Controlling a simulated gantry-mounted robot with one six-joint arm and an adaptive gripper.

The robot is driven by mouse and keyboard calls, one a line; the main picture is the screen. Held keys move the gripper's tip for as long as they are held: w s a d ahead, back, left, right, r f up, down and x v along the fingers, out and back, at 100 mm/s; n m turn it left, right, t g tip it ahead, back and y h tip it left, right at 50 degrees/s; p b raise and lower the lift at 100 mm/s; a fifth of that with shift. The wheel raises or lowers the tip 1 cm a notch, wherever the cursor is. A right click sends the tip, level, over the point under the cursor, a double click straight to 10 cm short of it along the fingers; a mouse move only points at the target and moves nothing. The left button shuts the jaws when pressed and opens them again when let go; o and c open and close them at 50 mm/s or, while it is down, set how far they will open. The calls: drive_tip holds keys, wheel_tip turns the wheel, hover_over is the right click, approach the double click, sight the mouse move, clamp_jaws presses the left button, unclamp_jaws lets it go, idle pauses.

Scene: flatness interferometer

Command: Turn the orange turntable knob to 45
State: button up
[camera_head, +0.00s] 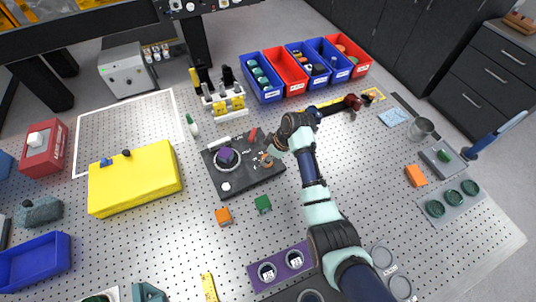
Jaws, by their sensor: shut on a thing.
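A dark instrument plate (240,183) lies on the perforated table near the middle. It carries a round turntable with a purple top (226,155), a white knob (226,187) and a small red part (253,134). The orange turntable knob (266,161) is at the plate's right side, mostly hidden by my gripper. My gripper (270,157) reaches in from the right and is shut on the orange knob. The knob's scale and its pointer are too small to read.
A yellow block (133,178) stands to the left. Blue and red bins (287,80) and a tool rack (223,104) stand behind. A purple holder (256,279) lies nearer, left of my arm.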

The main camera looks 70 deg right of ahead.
drive_tip(key=m+p, duration=0.1)
drive_tip(key=m+h+p, duration=0.1)
drive_tip(key=m+p, duration=0.1)
drive_tip(key=p, duration=0.1)
drive_tip(key=shift+a+r+m, duration=0.1)
drive_tip(key=shift+r+m, duration=0.15)
drive_tip(key=shift+m, duration=0.05)
drive_tip(key=shift+f+m+g+h+p, duration=0.1)
drive_tip(key=shift+m+g+h+p, duration=0.15)
drive_tip(key=shift+m+h+p, duration=0.5)
drive_tip(key=shift+f+m+g+h+p, duration=0.1)
drive_tip(key=shift+m+g+h+p, duration=0.15)
drive_tip(key=shift+m+p, duration=0.85)
drive_tip(key=shift+m+b, duration=0.35)
drive_tip(key=shift+m, duration=0.1)
drive_tip(key=o, duration=1.1)
drive_tip(key=shift+o, duration=0.2)
drive_tip(key=v, duration=1.2)
